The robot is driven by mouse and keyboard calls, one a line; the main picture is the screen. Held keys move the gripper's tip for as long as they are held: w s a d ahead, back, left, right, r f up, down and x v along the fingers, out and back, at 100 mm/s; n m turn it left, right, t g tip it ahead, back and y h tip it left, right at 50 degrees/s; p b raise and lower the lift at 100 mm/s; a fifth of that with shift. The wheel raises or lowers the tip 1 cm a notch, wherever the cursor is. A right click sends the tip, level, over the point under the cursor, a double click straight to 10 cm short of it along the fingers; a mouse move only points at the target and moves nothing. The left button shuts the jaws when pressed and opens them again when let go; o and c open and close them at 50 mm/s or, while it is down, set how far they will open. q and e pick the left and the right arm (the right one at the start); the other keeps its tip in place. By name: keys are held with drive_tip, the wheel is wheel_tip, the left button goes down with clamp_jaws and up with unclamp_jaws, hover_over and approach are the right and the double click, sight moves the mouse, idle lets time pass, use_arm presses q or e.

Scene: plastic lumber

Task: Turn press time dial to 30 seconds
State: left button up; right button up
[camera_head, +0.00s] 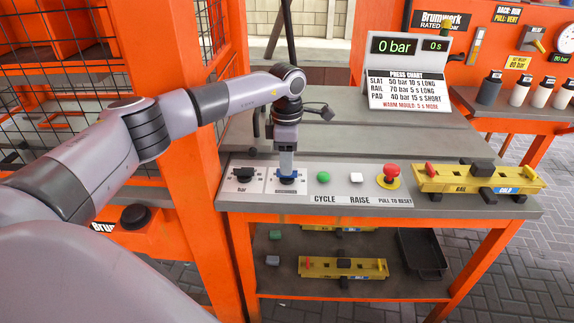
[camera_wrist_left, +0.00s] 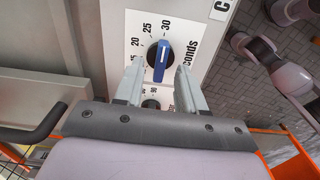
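The press time dial is a blue knob with a white line on a white plate (camera_wrist_left: 140,45); the knob (camera_wrist_left: 160,62) shows in the left wrist view. The plate's visible numbers run 15, 20, 25, 30. The line points up, near the 30 mark, though the exact alignment is hard to tell. My left gripper (camera_wrist_left: 160,78) is open, with one finger on each side of the knob and visible gaps between. In the head view my left gripper (camera_head: 287,170) points down over the blue dial (camera_head: 287,180) and partly hides it. My right gripper is not seen.
The black bar dial (camera_head: 244,174) sits close on the left. A green button (camera_head: 323,177), white button (camera_head: 356,178) and red mushroom button (camera_head: 390,173) stand to the right. A yellow mould (camera_head: 475,179) lies beyond. The display (camera_head: 408,45) reads 0 bar and 0 s.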

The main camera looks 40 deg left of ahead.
use_arm(q)
wheel_tip(320, 180, up, 5)
idle(0.7)
